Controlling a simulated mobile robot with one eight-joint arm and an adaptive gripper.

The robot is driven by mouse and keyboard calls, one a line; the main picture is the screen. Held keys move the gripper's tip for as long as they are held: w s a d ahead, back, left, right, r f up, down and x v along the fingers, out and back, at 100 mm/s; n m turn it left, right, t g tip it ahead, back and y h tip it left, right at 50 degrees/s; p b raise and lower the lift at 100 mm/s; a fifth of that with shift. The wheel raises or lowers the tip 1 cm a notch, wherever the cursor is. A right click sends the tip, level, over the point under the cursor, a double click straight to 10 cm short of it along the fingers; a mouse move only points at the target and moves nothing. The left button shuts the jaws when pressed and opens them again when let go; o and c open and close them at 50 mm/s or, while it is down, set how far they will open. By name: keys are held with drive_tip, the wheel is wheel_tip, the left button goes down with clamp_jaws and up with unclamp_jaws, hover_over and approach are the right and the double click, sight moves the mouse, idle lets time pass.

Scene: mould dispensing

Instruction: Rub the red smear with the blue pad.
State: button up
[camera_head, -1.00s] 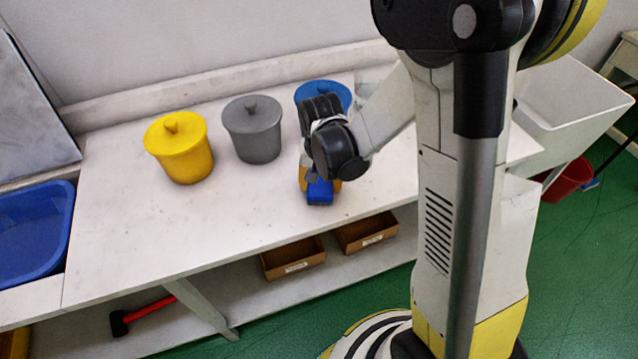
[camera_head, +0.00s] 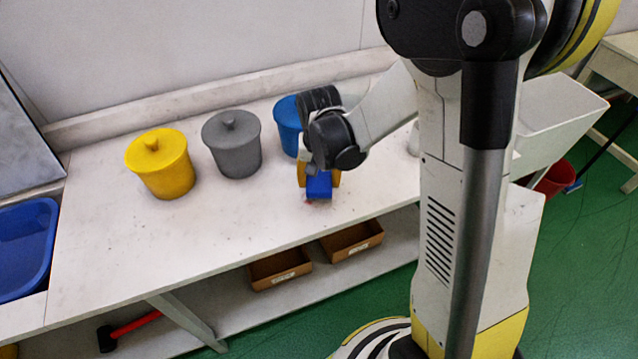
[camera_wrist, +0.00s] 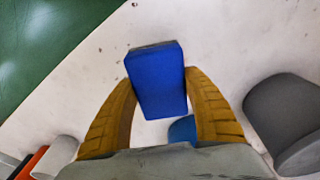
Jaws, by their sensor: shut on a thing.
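My gripper (camera_head: 319,177) is over the white table toward its front edge and is shut on the blue pad (camera_head: 320,187). In the wrist view the blue pad (camera_wrist: 158,80) sits between the two yellow-brown fingers, slightly tilted in the picture. A small speck of red, part of the red smear (camera_head: 309,202), shows at the lower left edge of the pad in the head view. The rest of the smear seems hidden by the pad. I cannot tell whether the pad touches the table top.
Yellow (camera_head: 162,170), grey (camera_head: 232,150) and blue (camera_head: 287,120) lidded pots stand in a row behind and left of my gripper. A blue basin (camera_head: 22,245) is at the far left. Two brown boxes (camera_head: 280,270) sit on the lower shelf. The table's front left is clear.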

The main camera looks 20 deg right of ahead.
sight(319, 176)
drive_tip(key=shift+r+p, duration=1.25)
drive_tip(key=shift+r, duration=0.85)
